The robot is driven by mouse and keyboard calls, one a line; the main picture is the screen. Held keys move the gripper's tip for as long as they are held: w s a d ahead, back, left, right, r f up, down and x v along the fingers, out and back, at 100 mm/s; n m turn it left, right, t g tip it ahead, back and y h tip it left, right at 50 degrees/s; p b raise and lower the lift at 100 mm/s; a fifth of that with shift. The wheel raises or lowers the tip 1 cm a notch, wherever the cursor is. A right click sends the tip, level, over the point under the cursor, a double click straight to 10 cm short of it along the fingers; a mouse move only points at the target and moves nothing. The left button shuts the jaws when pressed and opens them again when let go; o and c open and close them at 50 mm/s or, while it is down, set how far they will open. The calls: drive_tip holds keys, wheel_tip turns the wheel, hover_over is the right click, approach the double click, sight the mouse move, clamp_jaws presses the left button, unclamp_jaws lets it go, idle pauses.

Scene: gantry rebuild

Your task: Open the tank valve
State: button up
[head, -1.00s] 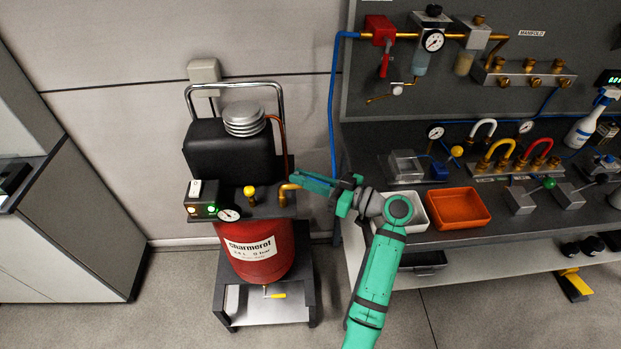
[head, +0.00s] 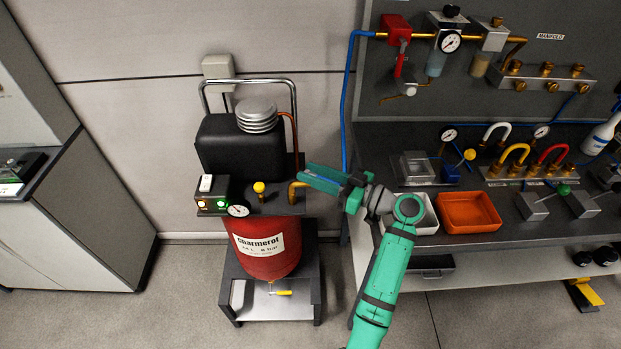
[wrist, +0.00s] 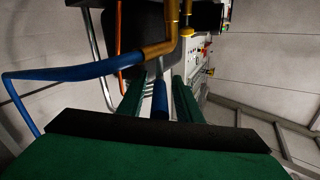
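In the wrist view a blue lever-like piece (wrist: 160,100) hangs below the elbow, between my fingers. My gripper (head: 306,178) is beside the elbow. Its two green fingers (wrist: 160,92) are apart, with the blue piece between them and gaps visible on both sides. Whether the blue piece is the valve handle is not certain. A small valve with a yellow handle (head: 283,292) sits under the tank.
A workbench with an orange tray (head: 470,228) and a white tray (head: 425,228) stands close on the right. A gauge (head: 238,210) and a yellow knob (head: 259,187) sit atop the tank. A blue hose (wrist: 70,70) crosses left in the wrist view. Open floor lies in front.

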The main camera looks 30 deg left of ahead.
drive_tip(key=r, duration=0.3)
drive_tip(key=shift+s, duration=0.2)
drive_tip(key=s+d+r, duration=0.6)
drive_tip(key=s+r, duration=0.3)
drive_tip(key=s, duration=0.3)
drive_tip(key=shift+r, duration=0.1)
